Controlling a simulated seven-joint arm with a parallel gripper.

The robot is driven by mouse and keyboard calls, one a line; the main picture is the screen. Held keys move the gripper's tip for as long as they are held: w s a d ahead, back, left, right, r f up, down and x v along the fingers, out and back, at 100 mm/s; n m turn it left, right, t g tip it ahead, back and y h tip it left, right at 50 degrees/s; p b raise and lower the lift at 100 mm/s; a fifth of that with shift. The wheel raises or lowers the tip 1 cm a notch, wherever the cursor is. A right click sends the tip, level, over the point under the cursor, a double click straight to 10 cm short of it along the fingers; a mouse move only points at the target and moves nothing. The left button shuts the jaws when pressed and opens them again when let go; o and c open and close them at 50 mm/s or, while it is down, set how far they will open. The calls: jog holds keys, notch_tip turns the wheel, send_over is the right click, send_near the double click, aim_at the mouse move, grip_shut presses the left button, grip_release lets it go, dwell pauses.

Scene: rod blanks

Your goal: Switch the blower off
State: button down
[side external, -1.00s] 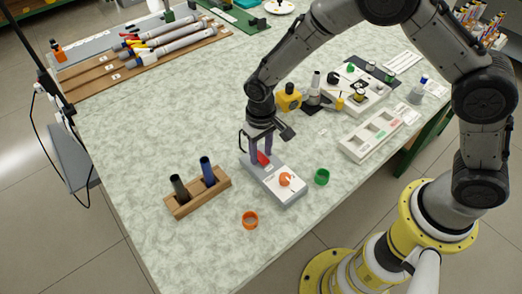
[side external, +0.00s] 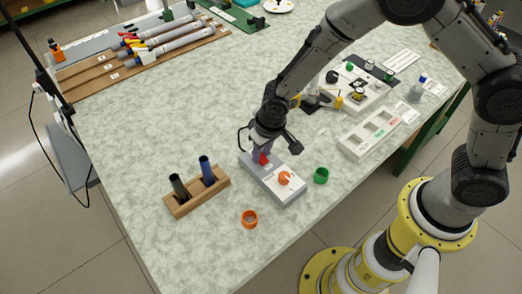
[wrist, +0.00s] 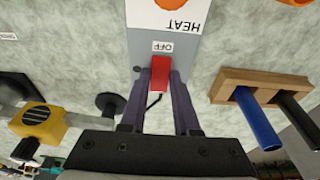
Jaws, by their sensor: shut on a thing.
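The blower's grey control box (side external: 290,195) sits on the table with an orange knob (side external: 284,178) on a white panel. At its far end is a red switch (side external: 264,159). In the wrist view the red switch (wrist: 160,70) stands next to a label reading OFF (wrist: 163,47), and the panel reads HEAT (wrist: 184,26). My gripper (wrist: 161,82) is shut on the red switch, with one purple finger on each side of it. The fingers partly hide the switch in the side view, and its exact tilt cannot be told.
A wooden rack (side external: 184,207) with a black and a blue tube stands left of the box. An orange ring (side external: 250,219) and a green ring (side external: 321,176) lie near it. A compartmented white tray (side external: 370,136) is to the right. The table front left is clear.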

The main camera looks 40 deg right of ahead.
jog(key=c, duration=0.6)
grip_release()
jog(key=shift+c, duration=0.2)
jog(key=v, duration=1.4)
